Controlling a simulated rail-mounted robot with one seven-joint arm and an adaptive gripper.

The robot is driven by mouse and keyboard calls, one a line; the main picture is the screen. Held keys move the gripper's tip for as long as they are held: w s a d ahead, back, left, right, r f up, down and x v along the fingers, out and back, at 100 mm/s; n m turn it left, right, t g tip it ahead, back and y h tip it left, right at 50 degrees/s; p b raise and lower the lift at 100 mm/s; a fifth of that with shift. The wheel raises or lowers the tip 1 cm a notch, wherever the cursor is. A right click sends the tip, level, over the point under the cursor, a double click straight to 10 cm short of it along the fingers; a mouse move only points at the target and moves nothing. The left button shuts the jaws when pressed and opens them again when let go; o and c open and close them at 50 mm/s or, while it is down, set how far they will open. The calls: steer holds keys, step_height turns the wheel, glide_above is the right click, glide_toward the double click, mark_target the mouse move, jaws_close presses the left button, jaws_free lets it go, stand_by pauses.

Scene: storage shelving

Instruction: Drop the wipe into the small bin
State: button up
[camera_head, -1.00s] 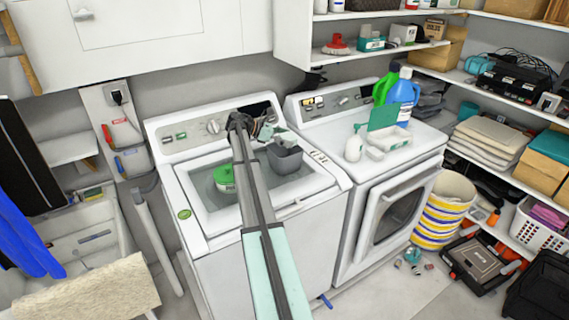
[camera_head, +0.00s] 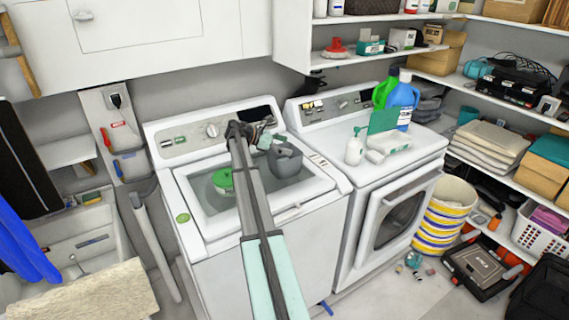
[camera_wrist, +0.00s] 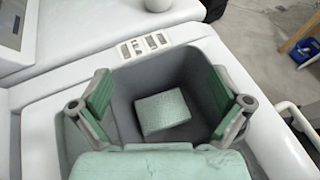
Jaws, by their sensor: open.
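The small bin is a grey open container (camera_head: 287,162) standing on top of the left washing machine. It also shows in the wrist view (camera_wrist: 205,82), below my gripper. The wipe (camera_wrist: 163,113) is a pale green, square piece seen inside the bin in the wrist view, apart from both fingers. It seems to lie on the bin's floor. In the head view the bin's inside is hidden. My gripper (camera_head: 272,139) is over the bin's back left side. In the wrist view its green-padded fingers (camera_wrist: 163,104) are spread wide, with nothing held between them.
The right machine carries a white spray bottle (camera_head: 355,150), a white wipe box (camera_head: 388,143) and a blue jug (camera_head: 403,98). Shelves rise behind and at right.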

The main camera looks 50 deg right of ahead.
steer(key=v, duration=1.1)
steer(key=shift+w+a, duration=0.25)
steer(key=shift+a, duration=0.05)
steer(key=shift+r, duration=0.1)
